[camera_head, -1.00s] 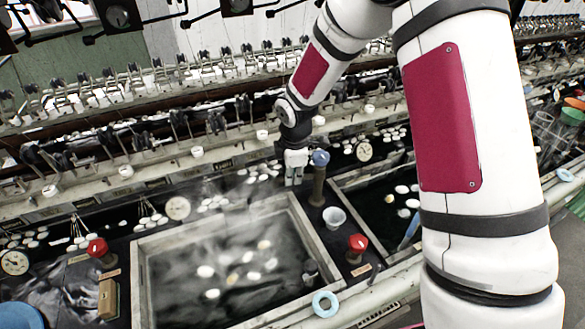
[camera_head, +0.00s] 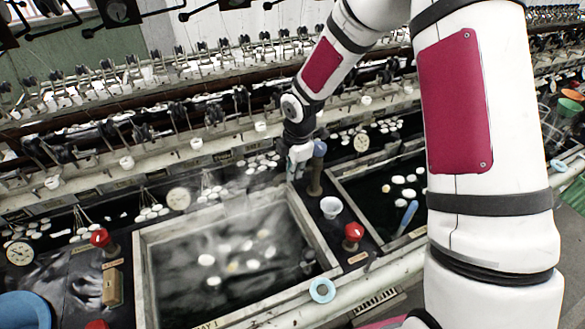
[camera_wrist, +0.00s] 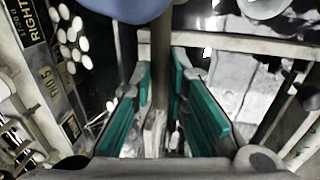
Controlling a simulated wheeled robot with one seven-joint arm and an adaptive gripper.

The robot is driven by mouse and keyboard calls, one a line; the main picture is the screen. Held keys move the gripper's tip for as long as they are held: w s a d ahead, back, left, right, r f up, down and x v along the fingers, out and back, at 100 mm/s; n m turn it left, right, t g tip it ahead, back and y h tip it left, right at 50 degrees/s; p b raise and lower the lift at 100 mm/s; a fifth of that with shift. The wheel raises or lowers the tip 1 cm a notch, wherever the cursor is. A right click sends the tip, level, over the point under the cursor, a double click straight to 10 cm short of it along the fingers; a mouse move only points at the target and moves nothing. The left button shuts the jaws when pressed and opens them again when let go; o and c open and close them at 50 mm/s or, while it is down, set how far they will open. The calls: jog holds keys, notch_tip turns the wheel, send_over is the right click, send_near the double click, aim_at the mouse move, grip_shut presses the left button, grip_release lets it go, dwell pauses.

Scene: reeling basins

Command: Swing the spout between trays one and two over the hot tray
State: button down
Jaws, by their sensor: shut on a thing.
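The spout is a dark brown post (camera_head: 316,180) with a blue knob (camera_head: 319,148), standing between the steaming tray and the dark tray. The hot tray (camera_head: 140,262) steams, with pale cocoons floating in it. My gripper (camera_head: 294,174) is at the left side of the post, near the hot tray's back right corner. In the wrist view, the teal pads of my gripper (camera_wrist: 165,85) stand on both sides of a brown-grey spout bar (camera_wrist: 160,45) and are shut on it. The blue knob (camera_wrist: 145,5) is cut off at the top. The bar's outlet end is hidden.
A white cup (camera_head: 331,207) and a red valve knob (camera_head: 353,232) stand on the divider. A light-blue ring (camera_head: 322,290) lies at the front rim. The second tray (camera_head: 385,245) holds dark water and cocoons. Dials and reeling machinery line the back.

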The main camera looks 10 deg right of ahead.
jog(key=c, duration=1.6)
grip_release()
jog(key=shift+o, duration=0.2)
notch_tip(320, 180, up, 12)
jog(key=s, duration=0.2)
jog(key=shift+s+d, duration=0.2)
jog(key=shift+d, duration=0.05)
jog(key=shift+f, duration=0.1)
